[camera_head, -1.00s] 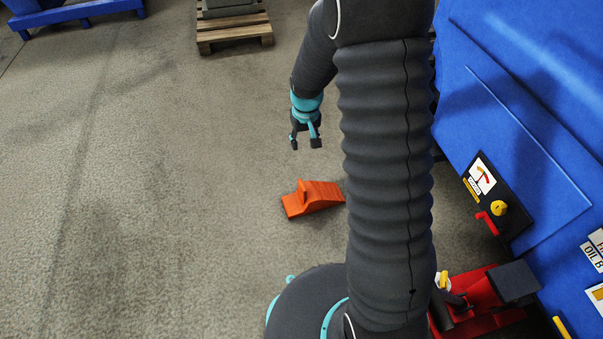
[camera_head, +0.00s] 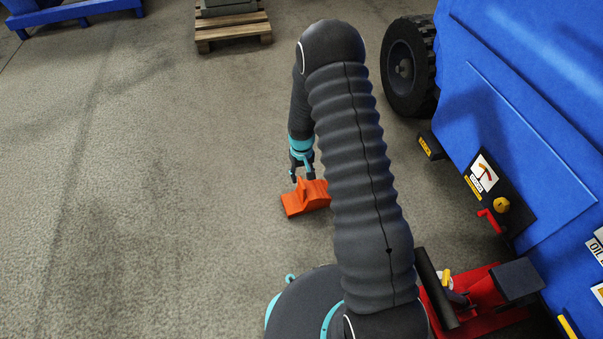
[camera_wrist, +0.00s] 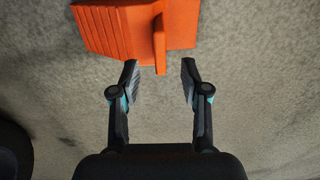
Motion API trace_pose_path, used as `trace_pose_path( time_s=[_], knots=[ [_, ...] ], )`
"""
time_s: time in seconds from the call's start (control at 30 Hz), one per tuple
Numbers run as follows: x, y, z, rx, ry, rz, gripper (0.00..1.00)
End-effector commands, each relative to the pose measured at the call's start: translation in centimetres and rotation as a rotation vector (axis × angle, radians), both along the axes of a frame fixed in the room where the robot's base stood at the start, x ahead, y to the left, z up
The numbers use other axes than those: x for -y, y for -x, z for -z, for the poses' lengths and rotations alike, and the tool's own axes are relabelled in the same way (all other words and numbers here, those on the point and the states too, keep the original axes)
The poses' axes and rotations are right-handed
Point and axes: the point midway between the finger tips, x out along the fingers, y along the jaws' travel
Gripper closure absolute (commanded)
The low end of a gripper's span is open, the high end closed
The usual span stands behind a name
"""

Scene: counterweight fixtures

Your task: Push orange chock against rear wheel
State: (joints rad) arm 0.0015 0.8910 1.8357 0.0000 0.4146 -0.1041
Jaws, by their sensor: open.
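The orange chock (camera_head: 305,198) lies on the concrete floor, left of my arm in the head view; my arm hides its right end. In the wrist view the chock (camera_wrist: 135,30) is at the top, with a ridged slope on the left and an upright rib (camera_wrist: 159,42). My gripper (camera_head: 302,176) is just above the chock. It is open and empty; its fingertips (camera_wrist: 160,68) are on either side of the rib's lower end in the wrist view. I cannot tell whether they touch it. A black wheel (camera_head: 408,65) stands under the blue machine at the upper right, well apart from the chock.
The blue machine (camera_head: 520,110) fills the right side, with a panel (camera_head: 493,200) and red lever. A black block with a yellow label (camera_head: 431,145) is by the wheel. A wooden pallet (camera_head: 232,32) is at the back. The left floor is clear.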

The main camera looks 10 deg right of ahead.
Motion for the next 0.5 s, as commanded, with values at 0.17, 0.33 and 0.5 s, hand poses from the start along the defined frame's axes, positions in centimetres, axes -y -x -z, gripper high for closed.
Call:
trace_pose_path(
  time_s=[0.17,0.33,0.5],
  knots=[
    [0.0,0.0,2.0,0.000,0.000,0.000,0.54],
    [0.0,0.0,3.7,-0.001,0.000,0.000,0.54],
    [0.0,0.0,5.6,-0.001,0.000,0.000,0.54]
  ],
)
